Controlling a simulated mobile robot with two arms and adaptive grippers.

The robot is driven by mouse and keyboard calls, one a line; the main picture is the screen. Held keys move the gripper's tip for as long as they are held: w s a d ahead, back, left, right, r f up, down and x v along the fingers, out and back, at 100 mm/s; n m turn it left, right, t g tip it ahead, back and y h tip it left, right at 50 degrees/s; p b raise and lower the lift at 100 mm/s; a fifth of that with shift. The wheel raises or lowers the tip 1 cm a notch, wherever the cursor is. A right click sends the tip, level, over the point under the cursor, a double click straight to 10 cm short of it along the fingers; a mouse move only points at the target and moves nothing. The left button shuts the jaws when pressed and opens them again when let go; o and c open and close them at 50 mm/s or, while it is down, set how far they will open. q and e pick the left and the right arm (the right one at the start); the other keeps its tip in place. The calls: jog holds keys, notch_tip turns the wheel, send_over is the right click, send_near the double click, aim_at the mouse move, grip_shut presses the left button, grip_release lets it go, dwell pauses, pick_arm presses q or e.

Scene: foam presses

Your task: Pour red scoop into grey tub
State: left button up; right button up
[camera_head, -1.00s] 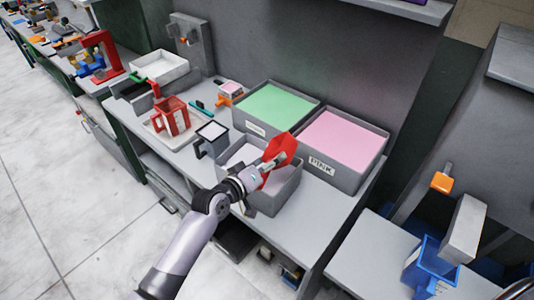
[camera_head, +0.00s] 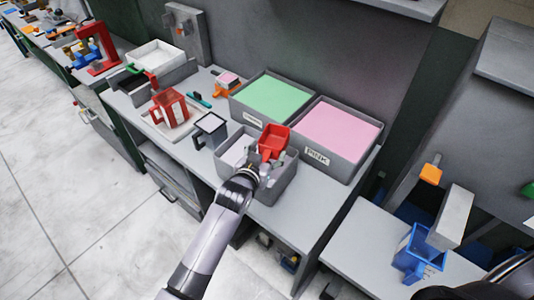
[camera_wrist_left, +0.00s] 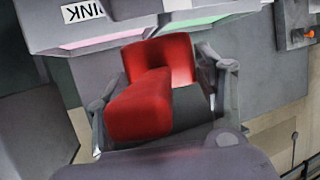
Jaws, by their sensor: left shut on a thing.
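The red scoop (camera_head: 273,140) is above the back right part of the grey tub (camera_head: 276,192). Its open side faces up toward the head camera, and the inside that shows is red. My left gripper (camera_head: 264,168) is shut on the scoop's handle. In the left wrist view, the scoop (camera_wrist_left: 178,52) sits between the two fingers, its thick handle toward the camera. The tub holds something pale on its left side; my gripper and the scoop hide much of the rest. My right gripper is not in view.
Behind the tub stand a bin of green material (camera_head: 274,98) and a bin of pink material (camera_head: 340,132). A blue container (camera_head: 416,250) is at the lower right.

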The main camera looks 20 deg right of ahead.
aim_at(267, 153)
pick_arm(q)
jog(key=shift+r, duration=0.15)
jog(key=shift+r, duration=1.4)
